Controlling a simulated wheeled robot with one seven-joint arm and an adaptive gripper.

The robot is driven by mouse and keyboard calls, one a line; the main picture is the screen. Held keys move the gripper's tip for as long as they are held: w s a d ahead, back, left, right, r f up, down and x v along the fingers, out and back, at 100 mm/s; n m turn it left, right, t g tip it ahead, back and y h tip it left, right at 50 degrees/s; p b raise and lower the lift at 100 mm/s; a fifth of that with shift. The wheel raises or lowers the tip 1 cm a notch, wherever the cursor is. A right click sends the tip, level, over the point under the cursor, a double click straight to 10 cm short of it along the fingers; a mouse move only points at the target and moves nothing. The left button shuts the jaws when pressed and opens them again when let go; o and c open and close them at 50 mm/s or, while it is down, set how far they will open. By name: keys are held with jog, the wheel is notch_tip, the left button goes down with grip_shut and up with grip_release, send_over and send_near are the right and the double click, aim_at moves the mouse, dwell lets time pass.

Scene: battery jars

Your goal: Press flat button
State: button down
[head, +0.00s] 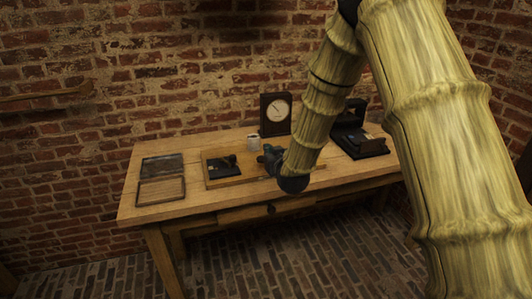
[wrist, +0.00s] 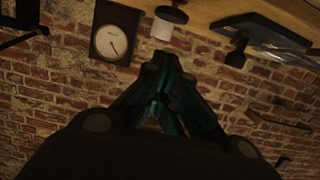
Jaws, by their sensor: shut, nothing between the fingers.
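My gripper (head: 268,158) is shut and empty, above the middle of the wooden table beside a small wooden board (head: 250,178). In the wrist view the closed fingers (wrist: 160,82) point toward the brick wall. I cannot tell for certain which part is the flat button. In the wrist view, which is turned upside down, a dark knob-like piece (wrist: 236,54) shows at the table edge, apart from the fingers. My gripper and arm hide part of the board.
A dial in a dark case (head: 276,113) stands at the back, with a white jar (head: 253,143) beside it. An open shallow box (head: 160,190) lies on the left. A black device (head: 362,144) stands on the right. Bare tabletop (head: 205,205) runs along the front.

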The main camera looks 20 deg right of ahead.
jog(key=shift+v, duration=2.15)
jog(key=shift+r, duration=0.15)
jog(key=s+f+g+p, duration=0.1)
jog(key=s+f+g, duration=0.3)
jog(key=s+f, duration=0.85)
jog(key=s+f+g+p, duration=0.1)
jog(key=s+f+g, duration=0.3)
jog(key=s+f, duration=0.85)
jog(key=s+f+g+p, duration=0.1)
jog(key=s+f+g, duration=0.2)
jog(key=s, duration=1)
jog(key=s+f+g+p, duration=0.1)
jog(key=s+f+g, duration=0.3)
jog(key=s+f, duration=0.5)
jog(key=s, duration=0.5)
jog(key=shift+f+m+h, duration=0.3)
jog(key=shift+m, duration=0.1)
